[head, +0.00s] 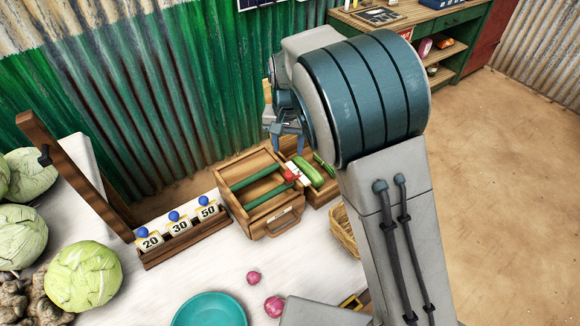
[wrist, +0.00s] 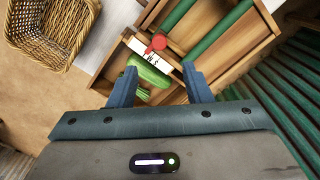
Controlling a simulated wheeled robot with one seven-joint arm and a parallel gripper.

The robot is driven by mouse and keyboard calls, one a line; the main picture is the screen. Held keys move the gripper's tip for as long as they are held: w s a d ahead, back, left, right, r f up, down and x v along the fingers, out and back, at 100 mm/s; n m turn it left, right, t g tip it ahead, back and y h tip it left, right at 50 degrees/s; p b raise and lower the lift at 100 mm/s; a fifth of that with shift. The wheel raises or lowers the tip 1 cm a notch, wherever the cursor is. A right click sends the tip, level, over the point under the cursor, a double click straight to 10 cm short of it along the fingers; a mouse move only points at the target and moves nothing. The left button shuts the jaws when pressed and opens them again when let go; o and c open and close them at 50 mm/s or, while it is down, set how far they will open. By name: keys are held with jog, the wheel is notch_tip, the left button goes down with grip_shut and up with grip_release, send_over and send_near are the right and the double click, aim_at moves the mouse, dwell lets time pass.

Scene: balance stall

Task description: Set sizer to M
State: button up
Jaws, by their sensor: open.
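The sizer (head: 262,212) is a wooden frame with green rollers, standing on the white counter's far right part. A red knob (head: 291,176) sits on a white lettered scale at its right side. In the wrist view the knob (wrist: 157,42) lies across the white scale (wrist: 139,46); I cannot tell which letter it marks. My gripper (head: 288,140) is open and empty, above and just behind the knob. In the wrist view its two blue fingers (wrist: 159,72) are apart, with the knob ahead of and between them in the picture.
A green cucumber (head: 308,171) lies in a wooden tray beside the sizer. A wicker basket (head: 345,232) is to the right. Numbered weights (head: 179,224), a turquoise bowl (head: 211,309), cabbages (head: 83,275) and two pink onions (head: 273,306) are on the counter.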

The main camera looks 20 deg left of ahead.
aim_at(289, 173)
notch_tip(289, 173, down, 10)
jog(key=shift+f+p, duration=0.15)
jog(key=shift+p, duration=0.45)
jog(key=shift+w, duration=0.1)
grip_shut()
